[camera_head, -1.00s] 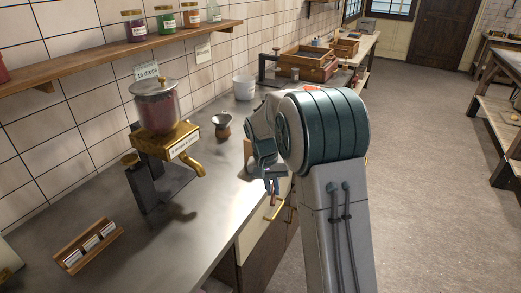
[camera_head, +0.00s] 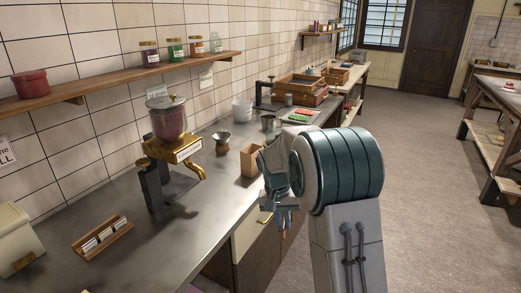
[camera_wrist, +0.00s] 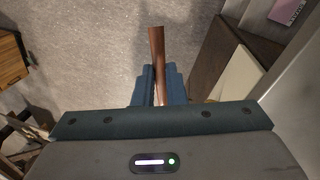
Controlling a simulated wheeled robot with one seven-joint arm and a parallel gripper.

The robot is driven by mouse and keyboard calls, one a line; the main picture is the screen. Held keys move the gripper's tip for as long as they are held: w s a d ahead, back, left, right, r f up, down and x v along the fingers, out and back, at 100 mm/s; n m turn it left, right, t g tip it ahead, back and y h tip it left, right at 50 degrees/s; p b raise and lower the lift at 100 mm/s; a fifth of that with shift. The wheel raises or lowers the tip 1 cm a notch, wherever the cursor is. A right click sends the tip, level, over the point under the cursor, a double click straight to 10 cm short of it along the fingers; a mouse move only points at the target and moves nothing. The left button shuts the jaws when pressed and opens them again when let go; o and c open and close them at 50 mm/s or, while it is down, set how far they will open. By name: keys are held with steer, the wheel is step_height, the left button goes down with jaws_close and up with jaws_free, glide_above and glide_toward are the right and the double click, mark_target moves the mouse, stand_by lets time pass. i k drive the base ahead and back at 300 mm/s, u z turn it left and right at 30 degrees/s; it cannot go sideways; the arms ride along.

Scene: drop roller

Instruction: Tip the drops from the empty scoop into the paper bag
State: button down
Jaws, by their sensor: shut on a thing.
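The brown paper bag (camera_head: 251,160) stands upright on the counter near its front edge. My gripper (camera_head: 281,215) is at the counter's front edge, to the right of and nearer than the bag, and apart from it. In the wrist view my gripper (camera_wrist: 155,90) points down over the floor, shut on a slim brown handle (camera_wrist: 157,50), apparently the scoop's. The scoop's bowl cannot be made out in either view, and no drops show in it.
The drop dispenser (camera_head: 168,120) with a brass spout stands on the counter (camera_head: 130,190) at left. A small funnel-like cup (camera_head: 222,141), a metal cup (camera_head: 269,123) and a white bucket (camera_head: 242,109) stand behind the bag. A label rack (camera_head: 102,236) lies front left.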

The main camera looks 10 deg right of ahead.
mark_target(249, 166)
steer(key=z, duration=0.75)
steer(key=i, duration=1.4)
steer(key=u, duration=0.3)
